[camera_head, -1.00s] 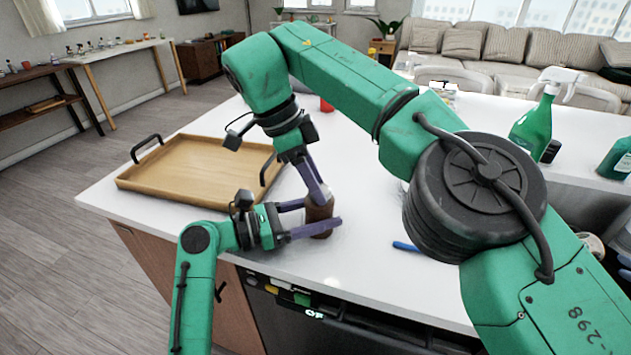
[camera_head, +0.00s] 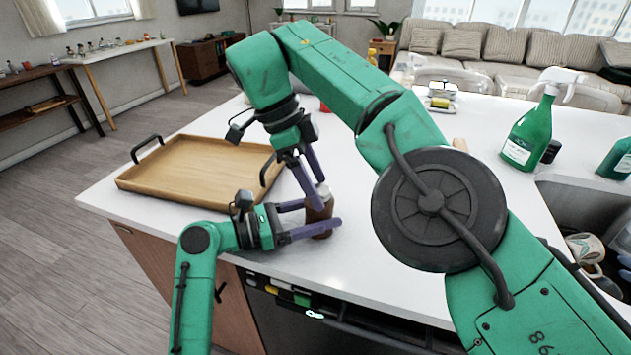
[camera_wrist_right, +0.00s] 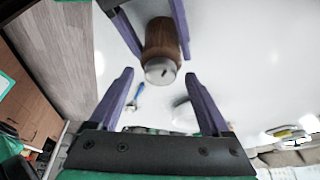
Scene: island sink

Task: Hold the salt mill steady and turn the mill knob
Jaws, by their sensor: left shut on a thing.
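The salt mill (camera_head: 317,227) stands upright on the white counter near its front edge, a dark brown body with a silvery knob (camera_head: 323,190) on top. My left gripper (camera_head: 320,213) is shut around the body from the left, one finger on each side. My right gripper (camera_head: 319,194) comes down from above at the knob. In the right wrist view, its two fingers (camera_wrist_right: 160,74) are spread wide with clear gaps on both sides of the knob. The brown body (camera_wrist_right: 161,38) and the left fingers also show there.
A wooden tray (camera_head: 130,184) with black handles lies left of the mill. A green spray bottle (camera_head: 531,135) stands at the right by the sink (camera_head: 575,205). In the right wrist view, a blue-handled item (camera_wrist_right: 136,97) lies on the counter. My right arm hides much of the middle counter.

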